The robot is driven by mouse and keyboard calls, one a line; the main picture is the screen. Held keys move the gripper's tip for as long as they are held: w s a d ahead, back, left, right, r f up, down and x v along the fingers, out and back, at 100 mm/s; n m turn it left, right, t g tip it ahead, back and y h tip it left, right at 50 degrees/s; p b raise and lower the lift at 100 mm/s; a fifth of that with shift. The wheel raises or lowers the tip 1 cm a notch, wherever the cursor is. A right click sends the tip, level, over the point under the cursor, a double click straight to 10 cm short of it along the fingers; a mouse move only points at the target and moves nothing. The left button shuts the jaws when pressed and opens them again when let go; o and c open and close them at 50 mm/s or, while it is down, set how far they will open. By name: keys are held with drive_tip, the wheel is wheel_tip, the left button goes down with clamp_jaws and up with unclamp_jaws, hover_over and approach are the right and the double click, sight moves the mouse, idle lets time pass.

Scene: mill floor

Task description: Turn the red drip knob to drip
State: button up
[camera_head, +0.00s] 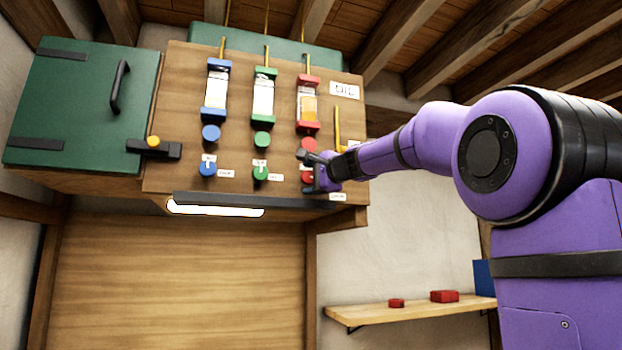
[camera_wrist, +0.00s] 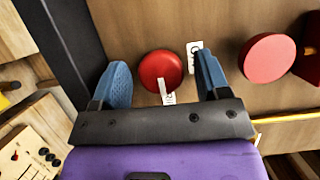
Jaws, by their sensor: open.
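The red drip knob (camera_wrist: 160,70) is a round red disc on the wooden panel. In the wrist view it lies between the two blue fingers of my gripper (camera_wrist: 163,68), with a visible gap to each finger. In the head view my gripper (camera_head: 306,172) is open at the lower right of the panel and hides most of the red knob (camera_head: 307,178). Whether the fingers touch the knob is not clear.
Red (camera_head: 308,143), blue (camera_head: 211,132) and green (camera_head: 263,139) discs sit under the glass oilers. Lower blue (camera_head: 207,169) and green (camera_head: 261,173) knobs are left of my gripper. A dark ledge (camera_head: 255,200) runs below. A yellow pipe (camera_head: 338,125) stands close right.

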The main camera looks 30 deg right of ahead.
drive_tip(key=s+d, duration=0.1)
drive_tip(key=s, duration=0.9)
drive_tip(key=shift+s, duration=0.35)
drive_tip(key=shift+f, duration=0.1)
drive_tip(key=s+a+f+n+g+y, duration=0.1)
drive_tip(key=s+a+f+n+g, duration=0.25)
drive_tip(key=a+f, duration=0.45)
drive_tip(key=s+a+f+n+g+y, duration=0.1)
drive_tip(key=s+a+f+n+g, duration=0.3)
drive_tip(key=f, duration=0.8)
drive_tip(key=s+a+f+n+g+h, duration=0.2)
drive_tip(key=s+f+n, duration=0.2)
drive_tip(key=s+f, duration=0.4)
drive_tip(key=s+a+f+n+g+h, duration=0.1)
drive_tip(key=s+f+n, duration=0.4)
drive_tip(key=f, duration=0.9)
drive_tip(key=s+a+g, duration=0.1)
drive_tip(key=s+g, duration=0.1)
drive_tip(key=s, duration=0.1)
drive_tip(key=shift+a+h, duration=0.4)
drive_tip(key=shift+f, duration=0.1)
